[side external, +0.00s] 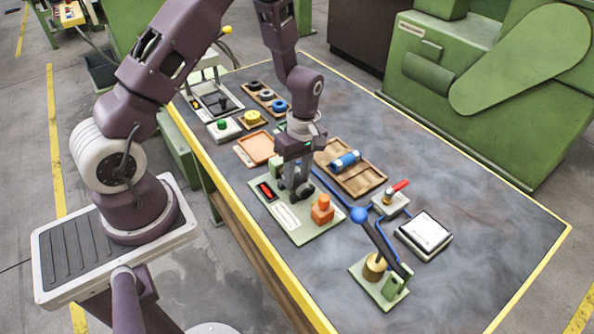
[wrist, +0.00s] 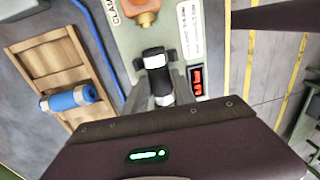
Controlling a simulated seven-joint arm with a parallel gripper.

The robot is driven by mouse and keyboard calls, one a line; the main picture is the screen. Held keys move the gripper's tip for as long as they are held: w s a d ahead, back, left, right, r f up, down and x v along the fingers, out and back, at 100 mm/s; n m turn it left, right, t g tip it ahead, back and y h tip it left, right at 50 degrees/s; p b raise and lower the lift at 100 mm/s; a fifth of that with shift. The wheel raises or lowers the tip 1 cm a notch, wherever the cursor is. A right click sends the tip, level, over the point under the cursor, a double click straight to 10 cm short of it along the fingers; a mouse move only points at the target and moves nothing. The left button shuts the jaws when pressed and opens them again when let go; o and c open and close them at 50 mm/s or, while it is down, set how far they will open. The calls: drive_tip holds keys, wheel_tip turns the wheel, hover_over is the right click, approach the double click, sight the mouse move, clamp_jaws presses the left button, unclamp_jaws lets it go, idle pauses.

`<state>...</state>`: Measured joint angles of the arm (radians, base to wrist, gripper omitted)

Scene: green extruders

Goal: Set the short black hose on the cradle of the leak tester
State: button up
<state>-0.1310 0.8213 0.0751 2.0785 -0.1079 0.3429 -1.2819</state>
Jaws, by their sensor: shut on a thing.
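The short black hose (wrist: 159,78), with pale bands, is between the fingers of my gripper (wrist: 160,90) in the wrist view. My gripper is shut on it. The leak tester is a pale green plate (side external: 318,232) with a red display (side external: 266,190) and an orange knob block (side external: 322,209). In the side view my gripper (side external: 296,190) is low over this plate, between display and orange block. The display also shows in the wrist view (wrist: 198,80), right of the hose.
A blue hose (side external: 346,160) lies on a wooden tray (side external: 362,182) beside the tester. A blue-knobbed lever press (side external: 378,245), a red-handled valve (side external: 395,195) and a white-topped device (side external: 425,232) stand nearby. An orange tray (side external: 255,148) lies behind. The table's right side is clear.

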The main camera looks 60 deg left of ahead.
drive_tip(key=o, duration=1.2)
drive_tip(key=r, duration=0.6)
drive_tip(key=shift+w+r, duration=0.2)
drive_tip(key=shift+w, duration=0.15)
drive_tip(key=s+d+r+m+t, duration=0.2)
drive_tip(key=r+m, duration=0.2)
drive_tip(key=r, duration=0.4)
drive_tip(key=s+d+r+m+t, duration=0.1)
drive_tip(key=s+d+r+m, duration=0.15)
drive_tip(key=r, duration=0.45)
drive_tip(key=s+r+m+t, duration=0.1)
drive_tip(key=s+r+m, duration=0.1)
drive_tip(key=s, duration=0.3)
drive_tip(key=s+d+r+m+t, duration=0.1)
drive_tip(key=s+r+m, duration=0.2)
drive_tip(key=s+m, duration=0.2)
drive_tip(key=s+d+r+m+t, duration=0.1)
drive_tip(key=s+r+m, duration=0.2)
drive_tip(key=s+m, duration=0.1)
drive_tip(key=shift+s+m+t, duration=0.25)
drive_tip(key=shift+s+t, duration=0.15)
drive_tip(key=shift+s, duration=0.05)
